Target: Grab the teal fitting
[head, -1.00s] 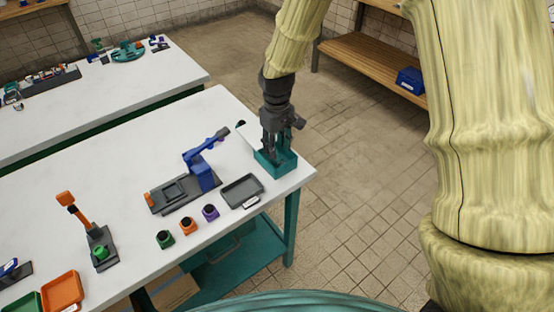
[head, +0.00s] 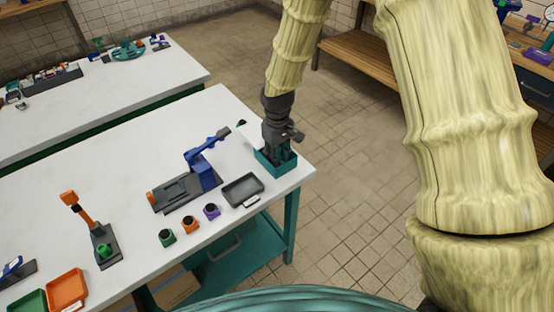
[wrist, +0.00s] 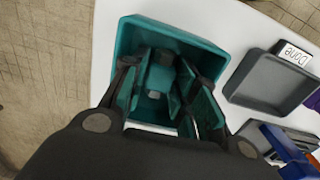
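The teal fitting (wrist: 160,78) lies inside a teal bin, seen in the wrist view between my fingers. The teal bin (wrist: 208,47) stands at the right corner of the white bench, and it also shows in the head view (head: 289,165). My gripper (wrist: 162,84) points down into the bin. Its two fingers are apart, one on each side of the fitting, with what looks like a small gap. It also shows in the head view (head: 275,152), where the bin walls hide the fingertips and the fitting.
A grey tray (head: 243,189) labelled "Done" sits beside the bin. A blue clamp device (head: 205,174) stands left of it. Purple (head: 211,211), orange (head: 190,225) and green (head: 167,238) small holders line the front edge. The bench's right edge is close to the bin.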

